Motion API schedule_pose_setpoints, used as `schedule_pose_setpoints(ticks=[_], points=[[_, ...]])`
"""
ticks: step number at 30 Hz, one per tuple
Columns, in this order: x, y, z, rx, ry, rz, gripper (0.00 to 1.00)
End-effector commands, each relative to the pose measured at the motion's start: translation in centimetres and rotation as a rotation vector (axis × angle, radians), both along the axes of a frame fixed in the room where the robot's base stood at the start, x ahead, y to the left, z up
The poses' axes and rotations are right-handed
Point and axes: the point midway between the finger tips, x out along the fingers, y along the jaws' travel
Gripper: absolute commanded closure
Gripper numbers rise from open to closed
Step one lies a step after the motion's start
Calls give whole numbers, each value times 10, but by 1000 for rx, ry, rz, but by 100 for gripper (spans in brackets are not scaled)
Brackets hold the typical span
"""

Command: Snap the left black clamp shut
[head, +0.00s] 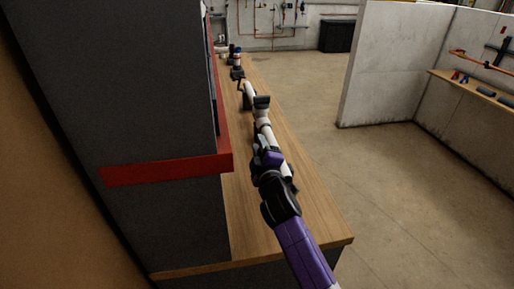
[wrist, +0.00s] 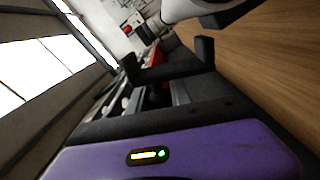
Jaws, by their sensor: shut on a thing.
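My gripper (wrist: 168,58) shows large in the wrist view, with its purple body below and its two black fingers apart. It is shut on a dark piece (wrist: 176,72) between the fingers, which I take for the black clamp; black on black makes its outline and how far it is closed hard to tell. A white rounded part (wrist: 190,9) lies just beyond the fingers. In the head view my gripper (head: 234,49) is small, at the far end of my outstretched arm, and the clamp cannot be made out there.
A wooden bench top (head: 315,222) runs beneath my arm. A tall dark grey unit (head: 120,90) with a red ledge (head: 165,171) stands close on the left. Open concrete floor (head: 300,90) lies to the right, before a pale partition (head: 385,65) and a tool shelf (head: 478,89).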

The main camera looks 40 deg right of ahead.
Motion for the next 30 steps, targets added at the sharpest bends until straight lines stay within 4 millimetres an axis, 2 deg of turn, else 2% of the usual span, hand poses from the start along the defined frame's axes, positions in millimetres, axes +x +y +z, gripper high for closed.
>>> schedule_pose_setpoints(ticks=[14,30], points=[[-19,-27,2,356,-236,-2,100],[-39,-56,-11,766,-513,-1,100]])
